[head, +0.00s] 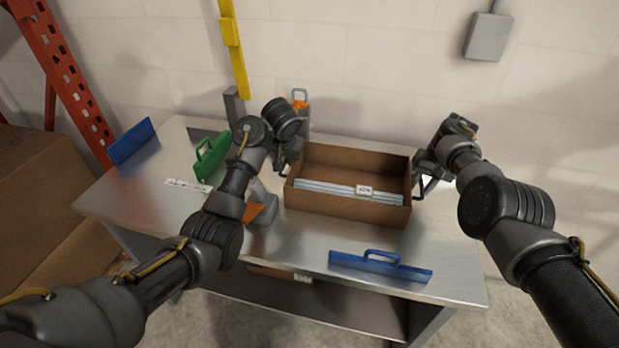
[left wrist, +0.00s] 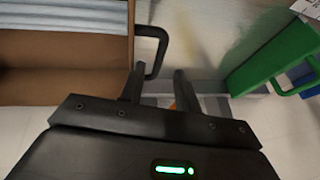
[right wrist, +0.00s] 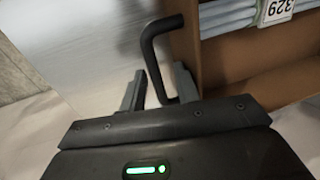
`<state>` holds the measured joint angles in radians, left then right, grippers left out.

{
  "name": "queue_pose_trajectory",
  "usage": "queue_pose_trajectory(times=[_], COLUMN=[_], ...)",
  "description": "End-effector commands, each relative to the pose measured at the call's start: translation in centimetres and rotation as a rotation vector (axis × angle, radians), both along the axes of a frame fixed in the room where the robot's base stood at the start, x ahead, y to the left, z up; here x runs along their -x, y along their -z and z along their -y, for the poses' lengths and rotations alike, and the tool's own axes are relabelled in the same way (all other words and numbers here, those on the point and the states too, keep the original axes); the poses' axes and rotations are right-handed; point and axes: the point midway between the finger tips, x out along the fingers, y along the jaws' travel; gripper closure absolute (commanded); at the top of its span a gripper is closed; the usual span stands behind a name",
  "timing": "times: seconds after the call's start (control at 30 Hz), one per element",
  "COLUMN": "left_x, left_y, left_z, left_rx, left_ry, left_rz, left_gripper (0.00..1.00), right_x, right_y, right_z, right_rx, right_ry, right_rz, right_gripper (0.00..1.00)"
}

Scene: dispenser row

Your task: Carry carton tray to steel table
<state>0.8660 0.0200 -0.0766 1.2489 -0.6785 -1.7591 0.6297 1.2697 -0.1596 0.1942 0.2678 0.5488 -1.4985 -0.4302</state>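The brown carton tray (head: 348,207) sits on the steel table (head: 300,248), with pale flat packs and a white tag (head: 364,190) inside. It has a black loop handle at each side. My left gripper (head: 284,166) is at its left end; in the left wrist view the fingers (left wrist: 159,88) are apart, with the left handle (left wrist: 162,40) reaching down between them. My right gripper (head: 424,182) is at its right end; in the right wrist view the fingers (right wrist: 160,88) are apart, with the right handle (right wrist: 148,50) between them. Neither visibly pinches a handle.
A green handled plate (head: 211,156) and a blue plate (head: 131,141) stand at the left. Another blue plate (head: 380,266) is at the front edge. A grey and orange item (head: 262,209) stands left of the tray. The wall is close behind; the table's front middle is clear.

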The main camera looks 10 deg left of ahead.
Motion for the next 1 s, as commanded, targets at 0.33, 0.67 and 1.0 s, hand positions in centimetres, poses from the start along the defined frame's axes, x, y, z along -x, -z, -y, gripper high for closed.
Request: queue_pose_trajectory(times=[0.33, 0.67, 1.0], left_x=[2.3, 2.7, 2.7], left_y=[-5.4, -6.3, -6.3], left_z=[1.0, 1.1, 1.1], left_rx=[0.0, 0.0, -0.001], left_ry=[0.0, 0.0, -0.001], left_rz=[0.001, -0.001, -0.001], left_gripper=[0.68, 0.68, 0.68], right_x=[0.0, 0.0, -0.1], right_y=[0.0, -0.2, -6.0], right_z=[0.0, 0.0, 1.2], right_rx=[0.0, 0.0, 0.001], right_ry=[0.0, 0.0, 0.002], right_rz=[-0.001, 0.0, 0.004], right_gripper=[0.68, 0.68, 0.68])
